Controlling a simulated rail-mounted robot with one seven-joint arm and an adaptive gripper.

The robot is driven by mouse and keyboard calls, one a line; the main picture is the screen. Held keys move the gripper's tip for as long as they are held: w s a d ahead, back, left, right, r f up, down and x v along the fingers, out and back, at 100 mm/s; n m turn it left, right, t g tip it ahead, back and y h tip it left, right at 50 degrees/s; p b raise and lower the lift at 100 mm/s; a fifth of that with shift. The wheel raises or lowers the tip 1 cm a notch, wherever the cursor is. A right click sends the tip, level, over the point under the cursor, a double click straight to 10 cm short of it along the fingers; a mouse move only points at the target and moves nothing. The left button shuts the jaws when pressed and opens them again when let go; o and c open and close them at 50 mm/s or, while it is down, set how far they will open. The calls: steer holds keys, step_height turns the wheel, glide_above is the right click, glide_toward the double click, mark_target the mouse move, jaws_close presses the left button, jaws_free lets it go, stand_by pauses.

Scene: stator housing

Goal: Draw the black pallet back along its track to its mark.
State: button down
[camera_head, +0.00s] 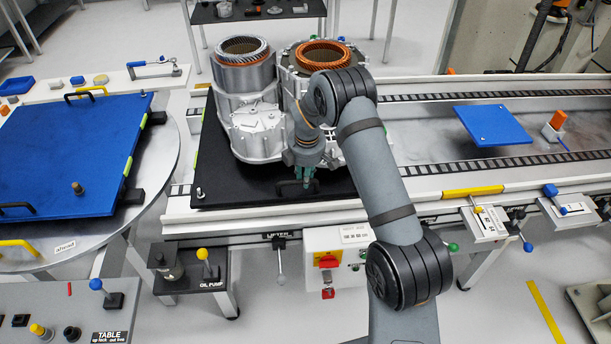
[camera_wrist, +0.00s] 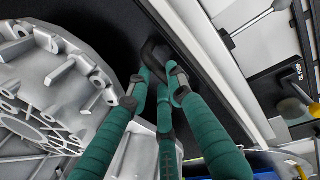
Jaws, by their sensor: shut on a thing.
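The black pallet (camera_head: 215,176) lies on the track at the left end of the conveyor. It carries two silver stator housings, the left one (camera_head: 255,125) with a steel ring and the right one (camera_head: 290,85) with copper windings showing on top. My gripper (camera_head: 308,184) is at the pallet's front edge, shut on its black handle (camera_head: 285,189). In the wrist view my green-wrapped fingers (camera_wrist: 160,75) close around the handle (camera_wrist: 152,48), beside a housing (camera_wrist: 40,100). My arm hides part of the right housing and the pallet's right front.
The track (camera_head: 420,158) runs clear to the right up to a blue plate (camera_head: 492,126). A round table with a blue board (camera_head: 70,150) stands at the left. A yellow bar (camera_head: 472,192) marks the front rail. A control box (camera_head: 335,262) and levers sit along the front.

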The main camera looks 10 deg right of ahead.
stand_by(0.3)
steer(key=shift+d+f+b, duration=0.15)
steer(key=shift+d+b, duration=0.3)
steer(key=shift+d, duration=0.2)
steer(key=shift+s+d, duration=0.15)
steer(key=shift+d, duration=0.1)
steer(key=c, duration=2)
jaws_free()
steer(key=shift+c, duration=0.2)
steer(key=o, duration=0.4)
steer(key=shift+a, duration=0.2)
steer(key=shift+o, duration=0.4)
steer(key=shift+d, duration=0.1)
